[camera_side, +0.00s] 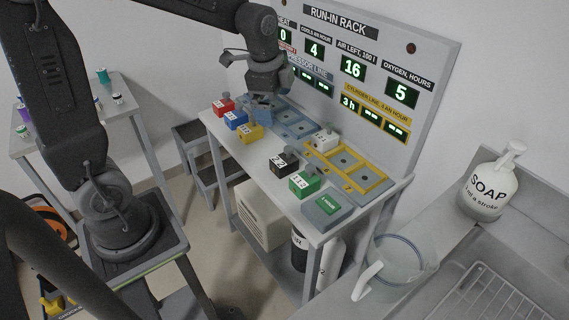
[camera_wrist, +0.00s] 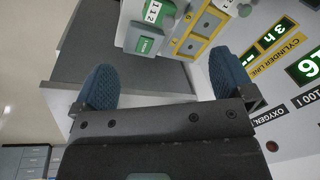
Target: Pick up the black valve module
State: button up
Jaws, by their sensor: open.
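The black valve module (camera_side: 284,161), a small block with a white label on top, sits on the grey bench in the side view, left of the yellow-framed fixture. I cannot make it out in the wrist view. My gripper (camera_side: 262,99) hangs over the back left of the bench, near the blue fixture and away from the black module. In the wrist view my gripper (camera_wrist: 168,82) has its two blue pads wide apart with nothing between them.
Red (camera_side: 222,107), blue (camera_side: 235,119) and yellow (camera_side: 250,132) modules line the bench's left. A green module (camera_side: 304,184) and grey button box (camera_side: 327,208) stand right of the black one. A white module (camera_side: 325,138) is at the yellow fixture (camera_side: 373,187). The display panel (camera_side: 420,60) rises behind.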

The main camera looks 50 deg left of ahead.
jog(key=w+a+f+m+g, duration=0.2)
jog(key=w+a+f+m, duration=0.45)
jog(key=f, duration=0.45)
send_over(284, 159)
jog(key=shift+m, duration=0.25)
jog(key=f, duration=0.8)
jog(key=shift+w+f, duration=0.15)
jog(key=shift+w, duration=0.05)
jog(key=shift+s+f, duration=0.15)
jog(key=shift+f, duration=2.75)
jog(key=shift+c, duration=0.2)
jog(key=c, duration=1)
